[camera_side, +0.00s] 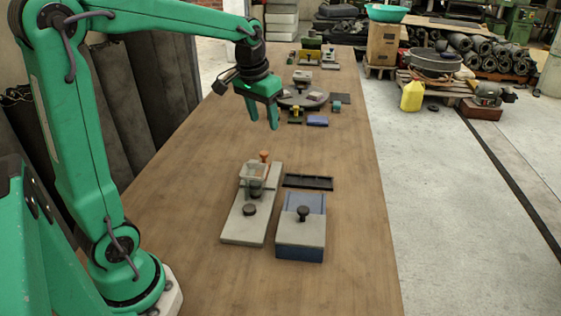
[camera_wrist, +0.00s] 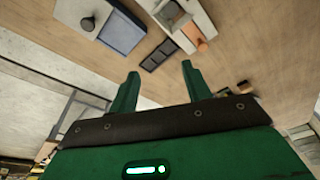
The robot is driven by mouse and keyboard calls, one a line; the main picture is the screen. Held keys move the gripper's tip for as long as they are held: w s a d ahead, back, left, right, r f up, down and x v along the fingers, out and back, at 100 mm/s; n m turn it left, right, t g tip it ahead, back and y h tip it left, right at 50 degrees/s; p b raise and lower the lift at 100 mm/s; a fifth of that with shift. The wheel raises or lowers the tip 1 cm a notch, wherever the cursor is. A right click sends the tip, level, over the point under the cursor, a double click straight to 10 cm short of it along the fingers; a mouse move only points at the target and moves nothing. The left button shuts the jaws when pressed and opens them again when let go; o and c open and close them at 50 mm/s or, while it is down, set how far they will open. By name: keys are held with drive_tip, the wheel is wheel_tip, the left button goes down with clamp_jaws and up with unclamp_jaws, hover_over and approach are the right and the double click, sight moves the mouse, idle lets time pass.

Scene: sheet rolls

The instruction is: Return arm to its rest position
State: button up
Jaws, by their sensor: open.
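My gripper (camera_side: 263,115) is green, open and empty, with its fingers pointing down well above the wooden table (camera_side: 200,150). In the wrist view its two fingers (camera_wrist: 158,85) are spread with nothing between them. A black tray (camera_side: 308,182) lies just behind the box.
Further back on the table are a round grey plate (camera_side: 298,98), a blue block (camera_side: 317,121) and several small items. Rolls (camera_side: 120,110) stand along the left edge. The table's front right is clear. A yellow can (camera_side: 412,96) stands on the floor at right.

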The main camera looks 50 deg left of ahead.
drive_tip(key=s+d+m+t, duration=0.1)
drive_tip(key=s+d, duration=0.4)
drive_tip(key=s, duration=0.3)
drive_tip(key=s+d+f+m+t, duration=0.1)
drive_tip(key=s+d+t, duration=0.1)
drive_tip(key=s+d, duration=0.3)
drive_tip(key=shift+s+d+h, duration=0.2)
drive_tip(key=shift+s+h, duration=0.1)
drive_tip(key=shift+s, duration=1.6)
